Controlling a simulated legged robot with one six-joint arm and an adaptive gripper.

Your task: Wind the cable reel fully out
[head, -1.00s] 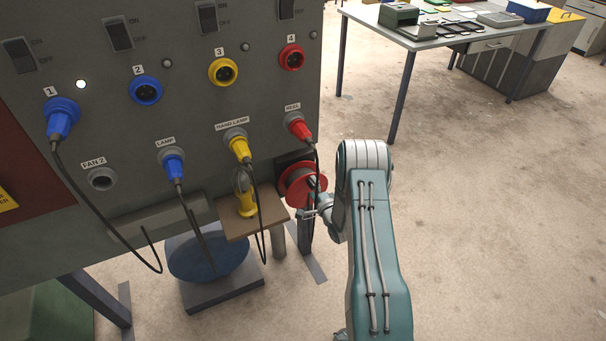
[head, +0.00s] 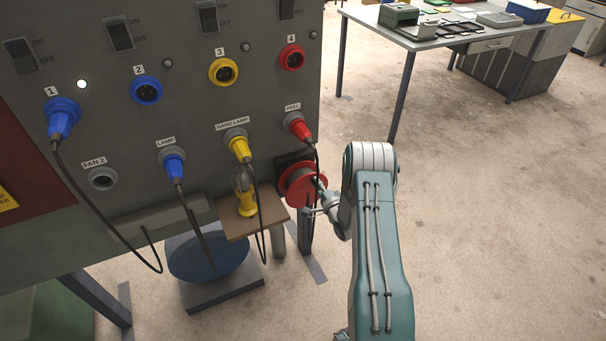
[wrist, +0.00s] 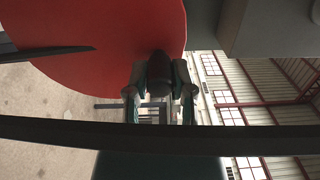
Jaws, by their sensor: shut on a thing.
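The cable reel (head: 297,190) is a red flanged drum mounted low at the right end of the grey panel. Its red flange (wrist: 95,40) fills the upper left of the wrist view. A dark rounded crank knob (wrist: 159,76) stands out near the flange's edge. My gripper (wrist: 160,90) is shut on this knob, with a finger on either side. In the head view my gripper (head: 313,211) is at the reel's lower right, partly hidden by my arm. The red REEL plug (head: 299,128) sits in its socket above, and its dark cable hangs down past the reel.
A brown shelf (head: 262,222) with a yellow hand lamp (head: 244,200) is just left of the reel. Blue plugs and hanging cables are further left. A workbench (head: 460,35) stands at the back right. The floor right of my arm is clear.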

